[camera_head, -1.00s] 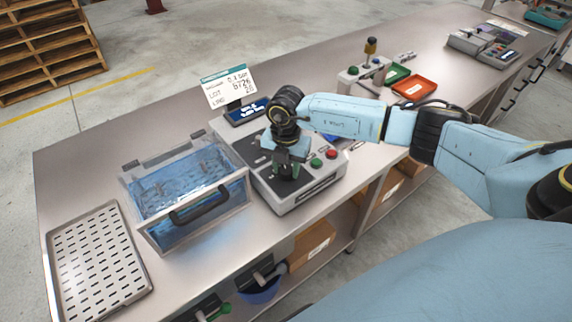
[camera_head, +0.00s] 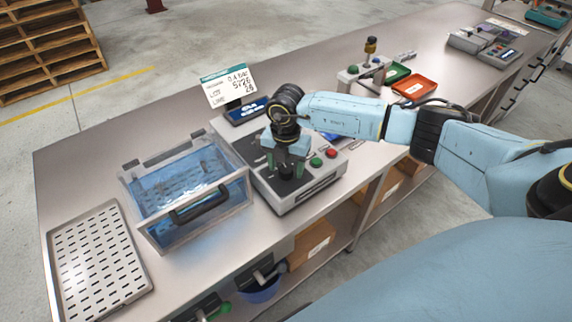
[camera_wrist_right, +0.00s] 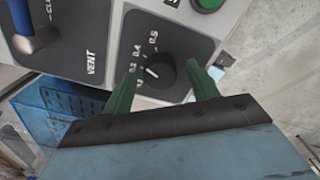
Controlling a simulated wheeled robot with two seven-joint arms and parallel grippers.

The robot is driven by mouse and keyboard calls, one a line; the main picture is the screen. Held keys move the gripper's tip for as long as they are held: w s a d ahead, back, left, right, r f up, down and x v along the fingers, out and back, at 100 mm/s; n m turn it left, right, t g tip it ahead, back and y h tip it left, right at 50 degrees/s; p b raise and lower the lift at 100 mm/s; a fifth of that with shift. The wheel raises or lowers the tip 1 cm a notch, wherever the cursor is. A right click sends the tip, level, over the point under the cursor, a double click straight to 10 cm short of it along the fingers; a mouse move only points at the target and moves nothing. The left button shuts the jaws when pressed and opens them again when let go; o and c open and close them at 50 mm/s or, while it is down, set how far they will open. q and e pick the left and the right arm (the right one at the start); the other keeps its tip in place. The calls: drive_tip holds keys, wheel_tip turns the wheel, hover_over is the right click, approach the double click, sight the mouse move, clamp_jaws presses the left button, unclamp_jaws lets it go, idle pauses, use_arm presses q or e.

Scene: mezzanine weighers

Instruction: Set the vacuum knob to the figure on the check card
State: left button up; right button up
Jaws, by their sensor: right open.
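The check card (camera_head: 228,86) stands behind the control unit (camera_head: 312,190) and reads vacuum 0.4 bar, with lot and line figures below. The round black vacuum knob (camera_wrist_right: 159,71) is in the wrist view, with scale figures including 0.4 and 0.5 around it. It has a pale pointer mark, but I cannot tell its exact setting. My right gripper (camera_head: 287,162) is over the unit, pointing down. Its green fingers are open, one on each side of the knob, with visible gaps. The knob also shows below the gripper in the head view (camera_head: 286,173). My left gripper is not in view.
A clear-lidded blue chamber (camera_head: 190,190) stands left of the unit. A lit display (camera_head: 247,111) is at its back. Green and red buttons (camera_head: 331,153) sit right of the gripper. A slotted tray (camera_head: 97,255) lies far left; a red tray (camera_head: 414,87) is farther right.

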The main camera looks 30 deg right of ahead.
sight(286, 168)
wheel_tip(286, 168, up, 13)
drive_tip(key=shift+r+b, duration=0.2)
drive_tip(key=shift+b, duration=0.25)
idle(0.3)
